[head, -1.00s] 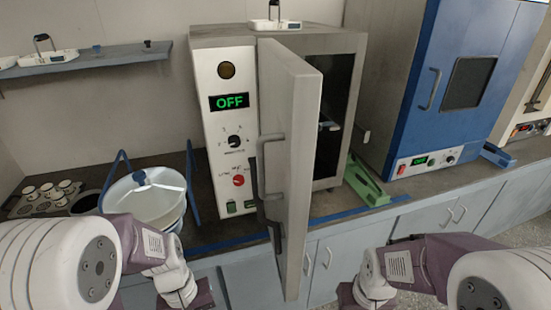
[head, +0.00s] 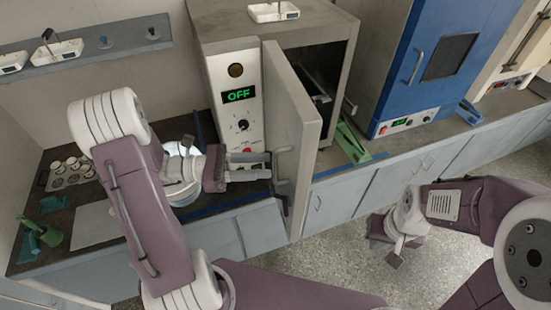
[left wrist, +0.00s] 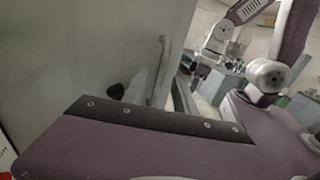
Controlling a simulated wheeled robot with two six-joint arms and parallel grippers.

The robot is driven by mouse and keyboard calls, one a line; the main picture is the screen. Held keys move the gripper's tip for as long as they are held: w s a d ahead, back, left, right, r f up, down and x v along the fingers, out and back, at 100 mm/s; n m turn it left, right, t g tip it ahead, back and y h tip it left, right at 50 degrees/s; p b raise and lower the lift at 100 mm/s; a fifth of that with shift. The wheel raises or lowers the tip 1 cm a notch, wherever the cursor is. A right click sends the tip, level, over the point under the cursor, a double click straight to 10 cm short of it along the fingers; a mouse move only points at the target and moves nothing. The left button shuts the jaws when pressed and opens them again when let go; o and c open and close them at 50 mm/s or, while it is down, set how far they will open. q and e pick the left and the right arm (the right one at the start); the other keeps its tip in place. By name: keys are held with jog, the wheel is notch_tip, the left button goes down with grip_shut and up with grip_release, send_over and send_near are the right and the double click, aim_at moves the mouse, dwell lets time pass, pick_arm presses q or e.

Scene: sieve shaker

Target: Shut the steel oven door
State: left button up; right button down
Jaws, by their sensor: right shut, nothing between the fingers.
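The steel oven (head: 240,32) stands on the counter with its display reading OFF. Its door (head: 296,125) stands wide open, swung out toward me, and the dark chamber shows to its right. The door handle (head: 281,178) is on the left face of the door. My left gripper (head: 268,166) is open, its two fingers apart and pointing right at the handle; I cannot tell whether they touch it. In the left wrist view the grey door face (left wrist: 90,50) fills the left side, with the handle (left wrist: 160,72) upright. My right gripper (head: 394,259) is shut and empty, low and away from the oven.
A blue oven (head: 435,65) stands to the right. A green object (head: 352,144) lies on the counter between the ovens. A pale bowl (head: 185,192) is partly hidden behind my left arm. The floor to the right of the door is clear.

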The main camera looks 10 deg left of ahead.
aim_at(275, 182)
pick_arm(q)
jog(key=x, duration=0.4)
jog(key=shift+p, duration=0.4)
grip_shut()
dwell(1.0)
